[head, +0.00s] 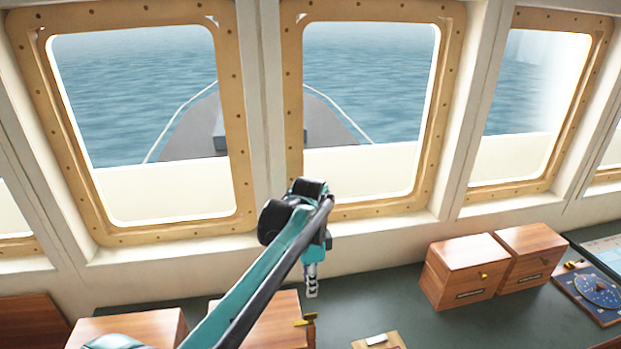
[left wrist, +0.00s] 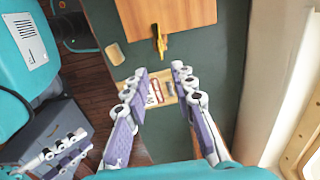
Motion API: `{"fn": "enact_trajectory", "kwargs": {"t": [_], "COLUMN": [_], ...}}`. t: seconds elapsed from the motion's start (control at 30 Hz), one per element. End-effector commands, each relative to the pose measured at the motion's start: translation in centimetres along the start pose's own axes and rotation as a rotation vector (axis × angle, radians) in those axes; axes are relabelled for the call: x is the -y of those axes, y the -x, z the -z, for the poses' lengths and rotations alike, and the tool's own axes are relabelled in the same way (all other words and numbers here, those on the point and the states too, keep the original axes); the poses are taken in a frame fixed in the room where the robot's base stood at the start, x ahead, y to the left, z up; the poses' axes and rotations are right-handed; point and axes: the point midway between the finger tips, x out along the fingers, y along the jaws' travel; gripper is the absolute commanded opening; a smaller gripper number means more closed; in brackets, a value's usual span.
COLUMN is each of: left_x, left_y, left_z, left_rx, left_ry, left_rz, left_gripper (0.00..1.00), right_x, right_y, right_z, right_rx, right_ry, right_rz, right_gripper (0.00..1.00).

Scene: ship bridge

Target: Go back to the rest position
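My left arm (head: 265,270) reaches from the bottom of the head view up over the dark green counter, its elbow-like joint in front of the window post. My left gripper (head: 311,280) hangs down from it, above the counter. In the left wrist view the left gripper (left wrist: 159,72) has its two fingers apart with nothing between them. Beyond them lies a small wooden tray (left wrist: 152,101) with small items in it. My right gripper (left wrist: 58,155) shows at the lower left of the left wrist view; its opening is unclear. It is not in the head view.
Wooden boxes with brass-coloured latches stand on the green counter (head: 400,290): a left box (head: 262,308) close by the arm, and two right ones (head: 465,270) (head: 530,250). A blue dial instrument (head: 597,290) sits at far right. Framed windows rise behind the counter.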

Motion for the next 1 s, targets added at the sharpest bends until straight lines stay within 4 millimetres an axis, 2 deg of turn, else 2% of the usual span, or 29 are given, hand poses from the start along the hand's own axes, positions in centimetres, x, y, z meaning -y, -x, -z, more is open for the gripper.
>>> {"fn": "enact_trajectory", "kwargs": {"t": [0.17, 0.27, 0.47, 0.6, 0.8, 0.9, 1.0], "left_x": [-1.5, -3.3, -7.4, -10.5, -13.9, -14.8, -15.2], "left_y": [-1.4, -2.9, -7.2, -11.3, -16.8, -18.4, -19.2], "left_z": [-3.5, -6.7, -12.7, -16.3, -19.8, -20.6, -21.0], "left_rx": [-0.039, -0.085, -0.204, -0.303, -0.437, -0.482, -0.506], "left_ry": [0.167, 0.336, 0.691, 0.931, 1.202, 1.281, 1.32], "left_rz": [0.062, 0.122, 0.242, 0.317, 0.392, 0.412, 0.421], "left_gripper": [0.26, 0.26, 0.26, 0.26, 0.26, 0.26, 0.26], "right_x": [0.0, 0.0, 0.0, 0.0, 0.0, 0.0, 0.0], "right_y": [-2.0, -3.6, -6.7, -8.8, -11.0, -11.5, -11.7], "right_z": [-1.4, -2.6, -4.8, -6.3, -7.9, -8.2, -8.4], "right_rx": [0.0, 0.0, 0.0, 0.0, 0.0, 0.0, 0.0], "right_ry": [0.0, 0.0, 0.0, 0.0, 0.0, 0.0, 0.0], "right_rz": [0.0, 0.0, 0.0, 0.0, 0.0, 0.0, 0.0], "right_gripper": [0.26, 0.26, 0.26, 0.26, 0.26, 0.26, 0.26]}}
